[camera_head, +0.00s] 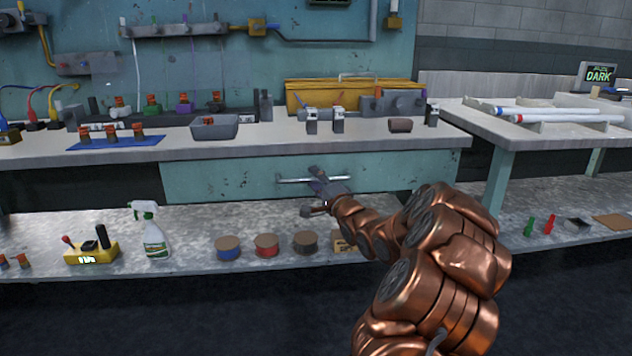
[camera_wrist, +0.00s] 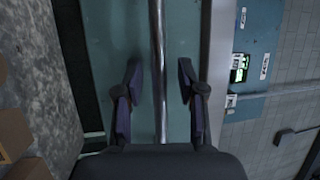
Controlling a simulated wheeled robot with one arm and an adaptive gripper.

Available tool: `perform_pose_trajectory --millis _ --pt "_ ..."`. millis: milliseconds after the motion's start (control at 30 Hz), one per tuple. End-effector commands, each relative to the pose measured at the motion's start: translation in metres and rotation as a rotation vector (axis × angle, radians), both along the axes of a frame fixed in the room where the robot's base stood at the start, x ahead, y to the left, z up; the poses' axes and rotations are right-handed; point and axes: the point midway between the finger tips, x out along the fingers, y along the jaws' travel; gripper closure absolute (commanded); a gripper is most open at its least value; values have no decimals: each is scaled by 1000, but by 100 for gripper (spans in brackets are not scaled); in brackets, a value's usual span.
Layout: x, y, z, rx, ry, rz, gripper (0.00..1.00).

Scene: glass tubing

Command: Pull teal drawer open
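The teal drawer (camera_head: 240,179) sits under the workbench top, and its front looks flush with the bench. A long silver bar handle (camera_head: 300,181) runs sideways across it. My gripper (camera_head: 318,178) is at the right part of this handle. In the wrist view, the handle (camera_wrist: 158,45) passes between the two fingers of my gripper (camera_wrist: 158,90), with a gap on each side. The fingers are open, and the teal drawer front (camera_wrist: 187,45) is close behind the bar.
The workbench top (camera_head: 270,138) above holds a grey bin (camera_head: 214,127) and clamps. The lower shelf (camera_head: 190,225) holds a spray bottle (camera_head: 152,232), a yellow device (camera_head: 91,252) and several spools. The dark floor in front is clear.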

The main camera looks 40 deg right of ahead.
Motion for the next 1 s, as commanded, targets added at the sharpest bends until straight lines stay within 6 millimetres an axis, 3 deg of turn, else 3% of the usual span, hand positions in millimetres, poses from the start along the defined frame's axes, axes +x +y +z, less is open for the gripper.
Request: perform_pose_trajectory --millis 167,533,1000 --pt "0 0 0 0 0 0 63" --pt "0 0 0 0 1 0 100" --pt "0 0 0 0 0 0 100"
